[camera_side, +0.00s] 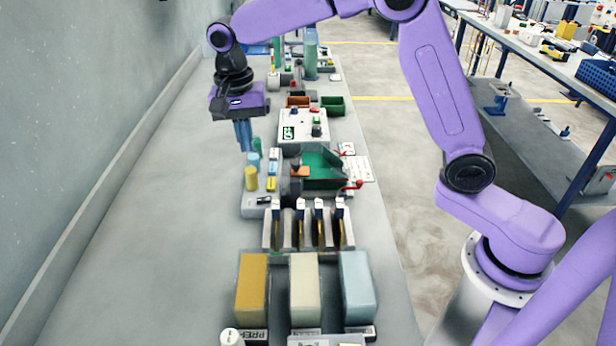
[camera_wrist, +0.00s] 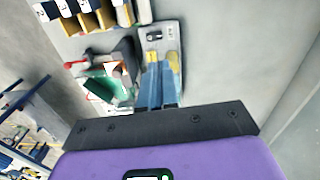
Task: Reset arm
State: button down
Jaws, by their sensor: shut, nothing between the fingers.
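My purple arm reaches over the bench from the right in the side view. My gripper (camera_side: 245,150) points down with its blue fingers together and nothing between them. It hangs above the left part of the bench, close to a small grey stand (camera_side: 252,207) with a yellow cylinder (camera_side: 250,180) and blue pieces. In the wrist view the blue fingers (camera_wrist: 160,72) lie side by side, in front of the grey stand (camera_wrist: 150,40). They hide part of that stand. I cannot tell the exact height of the fingertips above it.
A rack with several slots (camera_side: 308,232) and three coloured blocks, tan (camera_side: 252,290), cream (camera_side: 304,290) and light blue (camera_side: 357,285), stand nearer the camera. A green tray (camera_side: 322,172) and a white control box (camera_side: 303,127) are right of my gripper. The bench's left side is clear, beside a wall.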

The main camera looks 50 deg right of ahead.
jog(key=s+d+f+n, duration=0.1)
jog(key=s+d+n, duration=0.3)
jog(key=s+n, duration=0.3)
jog(key=s+d+n, duration=0.4)
jog(key=s+n, duration=0.3)
jog(key=s, duration=0.8)
jog(key=s+d+f+n, duration=0.1)
jog(key=s+d+n, duration=0.2)
jog(key=s+n, duration=0.4)
jog(key=s, duration=0.3)
jog(key=shift+s+d+f+t+y, duration=0.3)
jog(key=shift+s+d+y, duration=0.1)
